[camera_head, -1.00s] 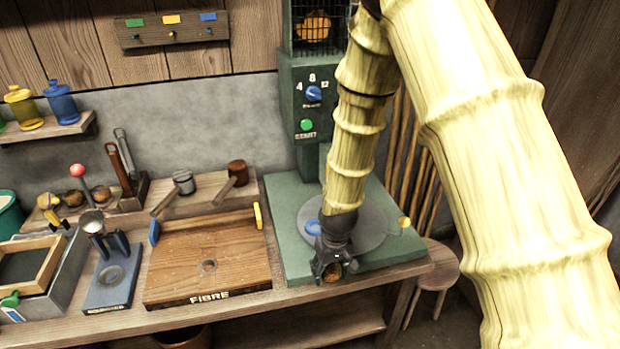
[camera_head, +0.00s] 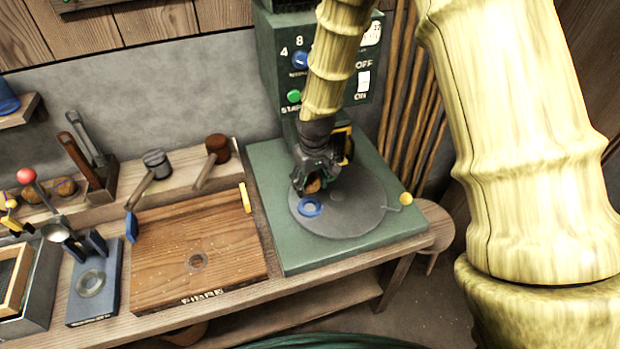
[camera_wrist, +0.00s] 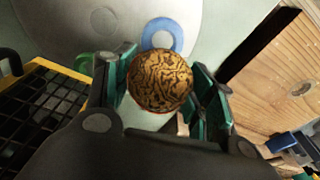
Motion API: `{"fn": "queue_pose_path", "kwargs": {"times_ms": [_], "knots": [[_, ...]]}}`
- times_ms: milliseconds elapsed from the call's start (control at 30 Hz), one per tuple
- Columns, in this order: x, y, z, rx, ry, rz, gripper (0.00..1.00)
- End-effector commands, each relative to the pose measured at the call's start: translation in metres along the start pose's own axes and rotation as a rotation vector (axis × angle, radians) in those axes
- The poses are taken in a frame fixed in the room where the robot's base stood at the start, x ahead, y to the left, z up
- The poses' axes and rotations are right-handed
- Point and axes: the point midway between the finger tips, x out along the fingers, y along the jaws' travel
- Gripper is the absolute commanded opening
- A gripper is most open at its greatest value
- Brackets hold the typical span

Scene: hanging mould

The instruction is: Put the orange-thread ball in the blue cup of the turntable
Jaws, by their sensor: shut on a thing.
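My gripper (camera_head: 314,181) is shut on a brown, dark-patterned ball (camera_head: 313,185). In the wrist view the ball (camera_wrist: 161,81) sits between the two green-padded fingers, with a thin reddish line along its lower edge. The blue cup (camera_head: 310,207) shows as a blue ring on the grey turntable (camera_head: 350,218). My gripper and the ball are above the turntable, just behind the blue cup in the head view. In the wrist view the blue cup (camera_wrist: 162,34) lies just beyond the ball, which partly covers it. A green ring (camera_wrist: 84,63) shows left of the fingers.
The green machine (camera_head: 290,100) with knob and buttons rises behind the turntable. A yellow-framed black grille (camera_wrist: 50,110) is close to my gripper at left in the wrist view. A yellow knob on a lever (camera_head: 406,198) stands at the turntable's right. The wooden FIBRE tray (camera_head: 165,270) lies left.

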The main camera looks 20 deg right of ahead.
Motion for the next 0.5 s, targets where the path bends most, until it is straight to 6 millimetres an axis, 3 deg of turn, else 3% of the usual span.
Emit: {"fn": "queue_pose_path", "kwargs": {"times_ms": [500], "knots": [[0.047, 0.002, 0.007, 0.004, -0.002, 0.000, 0.28]]}}
